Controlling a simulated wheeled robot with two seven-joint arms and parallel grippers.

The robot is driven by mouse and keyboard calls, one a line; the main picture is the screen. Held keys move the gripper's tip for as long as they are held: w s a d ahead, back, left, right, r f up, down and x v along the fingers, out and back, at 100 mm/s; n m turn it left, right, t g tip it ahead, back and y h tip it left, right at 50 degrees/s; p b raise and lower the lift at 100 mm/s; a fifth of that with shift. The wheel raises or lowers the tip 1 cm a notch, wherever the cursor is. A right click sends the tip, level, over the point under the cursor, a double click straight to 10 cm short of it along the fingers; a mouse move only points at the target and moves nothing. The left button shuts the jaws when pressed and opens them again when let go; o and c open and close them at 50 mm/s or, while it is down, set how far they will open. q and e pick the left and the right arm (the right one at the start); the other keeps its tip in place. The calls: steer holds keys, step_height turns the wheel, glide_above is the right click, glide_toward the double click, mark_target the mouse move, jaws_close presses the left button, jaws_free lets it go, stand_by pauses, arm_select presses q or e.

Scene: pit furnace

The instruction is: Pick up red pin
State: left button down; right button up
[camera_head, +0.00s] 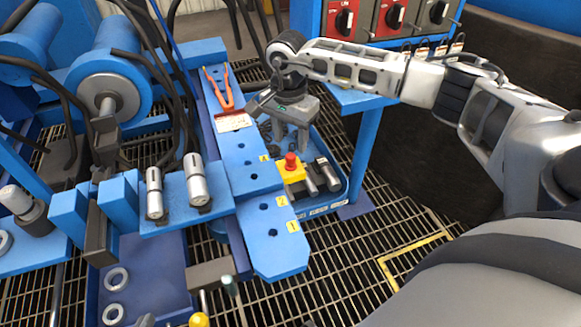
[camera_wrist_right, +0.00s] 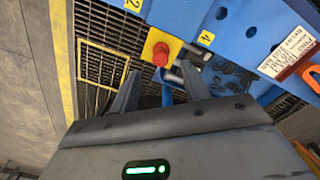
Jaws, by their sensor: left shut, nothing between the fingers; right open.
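The red pin (camera_head: 290,162) stands upright on a small yellow block (camera_head: 293,173), low beside the blue slotted bench plates. It also shows in the right wrist view (camera_wrist_right: 161,54), just beyond the fingers. My right gripper (camera_head: 285,136) is above and slightly behind it in the head view. In the right wrist view the same gripper (camera_wrist_right: 158,82) has its two fingers spread, with the pin roughly between their tips' directions and nothing held. The pin and fingers look apart. My left gripper is not clearly visible in either view.
Metal cylinders (camera_head: 327,175) lie beside the yellow block in the blue tray. A blue plate (camera_head: 270,240) with numbered holes is in front. Orange-handled pliers (camera_head: 220,90) lie on the bench. A blue post (camera_head: 365,150) stands to the right, and grating floor is clear beyond.

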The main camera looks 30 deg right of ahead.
mark_target(291, 155)
step_height(291, 155, down, 7)
steer(key=shift+r+b, duration=0.2)
steer(key=shift+b, duration=0.35)
arm_select(q)
steer(key=shift+w+d+f+g, duration=0.1)
steer(key=shift+d+f+g, duration=0.05)
steer(key=shift+f, duration=0.35)
steer(key=shift+w+d+f+g, duration=0.1)
steer(key=shift+f+g, duration=0.05)
steer(key=shift+f, duration=0.35)
arm_select(e)
jaws_close()
